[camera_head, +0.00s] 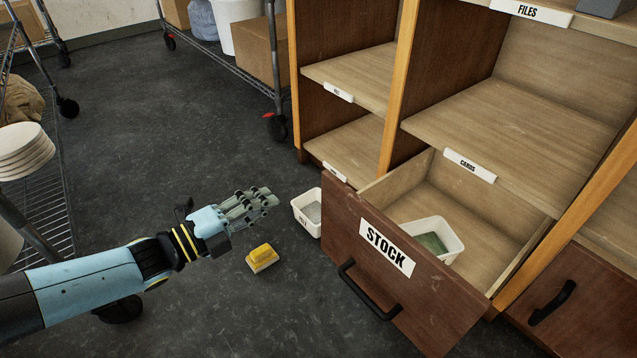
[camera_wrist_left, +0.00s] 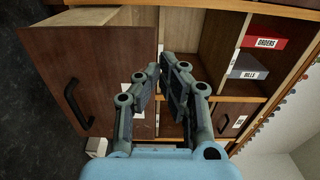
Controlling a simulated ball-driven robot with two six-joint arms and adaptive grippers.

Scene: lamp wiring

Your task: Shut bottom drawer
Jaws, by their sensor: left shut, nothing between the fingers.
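The bottom drawer (camera_head: 395,262), with a brown front labelled STOCK, stands pulled out of the wooden cabinet. Its black handle (camera_head: 368,292) is on the front, and a white tray with something green (camera_head: 432,240) lies inside. In the left wrist view the drawer front (camera_wrist_left: 90,70) fills the left side, with its handle (camera_wrist_left: 78,104). My left gripper (camera_head: 268,198) is shut and empty, in the air left of the drawer front and apart from it. It also shows in the left wrist view (camera_wrist_left: 168,75). My right gripper is not in view.
A white bin (camera_head: 308,213) and a yellow block (camera_head: 262,257) are on the dark floor left of the drawer. Wire shelving (camera_head: 235,65) stands behind. Another closed drawer (camera_head: 585,305) is at the right.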

